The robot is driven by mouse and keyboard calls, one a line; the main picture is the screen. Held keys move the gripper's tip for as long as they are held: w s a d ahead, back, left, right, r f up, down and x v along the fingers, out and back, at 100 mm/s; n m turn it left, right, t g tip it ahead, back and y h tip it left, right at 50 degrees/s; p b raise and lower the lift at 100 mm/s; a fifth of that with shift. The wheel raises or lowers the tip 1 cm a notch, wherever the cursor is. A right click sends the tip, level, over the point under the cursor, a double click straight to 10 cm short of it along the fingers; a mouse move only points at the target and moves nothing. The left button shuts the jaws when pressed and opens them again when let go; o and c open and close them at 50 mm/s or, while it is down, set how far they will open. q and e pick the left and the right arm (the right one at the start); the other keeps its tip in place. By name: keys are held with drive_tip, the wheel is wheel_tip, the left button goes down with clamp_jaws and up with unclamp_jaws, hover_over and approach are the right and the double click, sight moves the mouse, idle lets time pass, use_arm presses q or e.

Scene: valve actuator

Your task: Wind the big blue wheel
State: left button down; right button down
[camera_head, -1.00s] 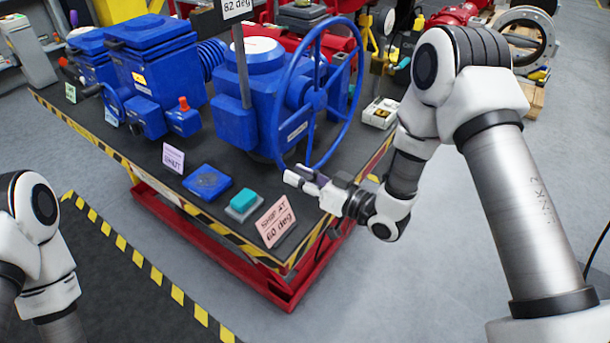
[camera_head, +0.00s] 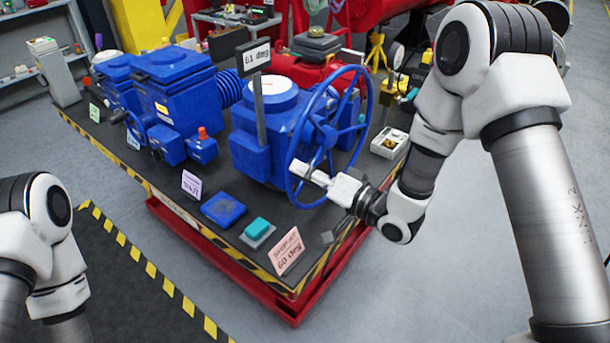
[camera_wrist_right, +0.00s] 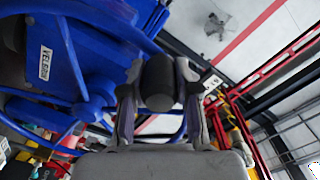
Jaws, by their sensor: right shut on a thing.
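The big blue wheel (camera_head: 327,134) stands upright on the right side of a blue actuator body (camera_head: 258,150). My right gripper (camera_head: 308,173) is at the lower left of its rim. In the right wrist view a dark, rounded handle (camera_wrist_right: 159,80) sits between the fingers of my right gripper (camera_wrist_right: 160,95), which are shut on it. Blue spokes and rim of the wheel (camera_wrist_right: 92,100) show behind, to the left. A sign (camera_head: 254,57) on a post reads 61 deg. My left gripper is out of view; only part of that arm shows.
The dark bench top has a yellow-black striped edge (camera_head: 255,265) and a red base frame (camera_head: 235,280). A small tray (camera_head: 389,142) stands right of the wheel.

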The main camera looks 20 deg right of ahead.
drive_tip(key=shift+w+d+r, duration=0.1)
drive_tip(key=shift+r, duration=0.25)
drive_tip(key=c, duration=0.9)
unclamp_jaws()
drive_tip(key=shift+o, duration=0.2)
drive_tip(key=v, duration=1.2)
